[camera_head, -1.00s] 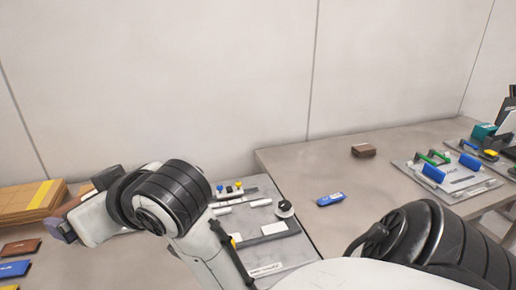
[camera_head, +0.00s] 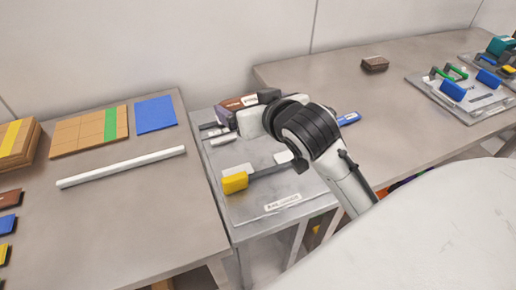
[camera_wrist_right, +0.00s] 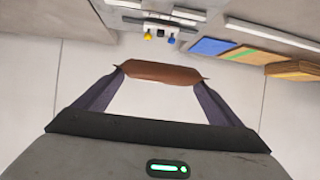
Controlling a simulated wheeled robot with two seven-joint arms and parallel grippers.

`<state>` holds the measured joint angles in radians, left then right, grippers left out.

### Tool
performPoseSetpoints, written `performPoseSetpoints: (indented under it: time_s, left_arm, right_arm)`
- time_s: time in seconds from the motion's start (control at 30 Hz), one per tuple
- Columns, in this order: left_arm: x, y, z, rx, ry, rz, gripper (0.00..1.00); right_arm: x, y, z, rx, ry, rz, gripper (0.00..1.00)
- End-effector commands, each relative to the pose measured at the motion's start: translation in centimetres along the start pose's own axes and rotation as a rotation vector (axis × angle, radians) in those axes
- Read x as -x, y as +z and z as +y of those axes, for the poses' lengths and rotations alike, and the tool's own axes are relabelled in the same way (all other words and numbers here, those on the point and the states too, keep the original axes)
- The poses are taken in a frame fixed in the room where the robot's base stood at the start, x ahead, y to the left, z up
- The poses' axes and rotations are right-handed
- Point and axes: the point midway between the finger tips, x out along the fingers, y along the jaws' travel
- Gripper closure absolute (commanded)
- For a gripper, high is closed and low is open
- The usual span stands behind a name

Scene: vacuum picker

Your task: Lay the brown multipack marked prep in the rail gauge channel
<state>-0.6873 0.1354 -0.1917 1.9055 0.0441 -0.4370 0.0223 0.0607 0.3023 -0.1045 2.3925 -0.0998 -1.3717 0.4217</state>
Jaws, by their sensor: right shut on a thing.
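My right gripper (camera_head: 252,98) is shut on a brown multipack (camera_head: 232,107), above the back of the grey gauge plate. A pale label shows on the pack, but I cannot read it. In the right wrist view the pack (camera_wrist_right: 160,72) lies crosswise between the two dark fingers, clear of any surface. The rail gauge plate (camera_head: 240,208) lies on the middle stand, with a label at its front, a yellow block (camera_head: 235,183) and grey bars. My arm hides part of the plate, and I cannot make out the channel clearly. My left gripper is not in view.
The left table holds a white rod (camera_head: 122,167), a blue sheet (camera_head: 155,114) and cardboard stacks (camera_head: 18,143).

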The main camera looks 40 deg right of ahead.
Motion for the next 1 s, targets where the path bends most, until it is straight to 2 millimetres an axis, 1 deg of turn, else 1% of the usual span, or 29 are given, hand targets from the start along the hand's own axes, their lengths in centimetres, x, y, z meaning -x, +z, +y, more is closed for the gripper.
performPoseSetpoints:
  time_s: [0.03,0.1,0.2,0.4,0.57,0.7,0.8,1.0]
  left_arm:
    - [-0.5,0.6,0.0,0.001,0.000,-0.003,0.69]
    - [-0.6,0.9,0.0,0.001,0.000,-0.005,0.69]
    - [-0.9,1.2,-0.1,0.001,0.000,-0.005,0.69]
    - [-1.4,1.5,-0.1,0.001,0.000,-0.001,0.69]
    - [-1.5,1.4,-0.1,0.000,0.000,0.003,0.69]
    - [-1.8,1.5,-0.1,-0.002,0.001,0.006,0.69]
    - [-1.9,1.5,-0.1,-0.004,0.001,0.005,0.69]
    - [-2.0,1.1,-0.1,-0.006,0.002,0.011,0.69]
  right_arm:
    - [-0.6,1.5,0.9,0.003,0.013,0.000,0.37]
    - [-1.1,2.5,1.6,0.000,0.020,0.004,0.37]
    - [-1.9,4.3,2.0,-0.003,0.022,0.004,0.37]
    - [-3.4,7.4,2.0,-0.003,0.022,0.006,0.37]
    - [-4.0,8.6,1.9,-0.005,0.021,0.009,0.37]
    - [-5.0,10.5,2.0,-0.004,0.022,0.006,0.37]
    - [-5.4,11.4,2.0,-0.003,0.022,0.008,0.37]
    - [-5.5,11.5,1.9,-0.005,0.020,0.011,0.37]
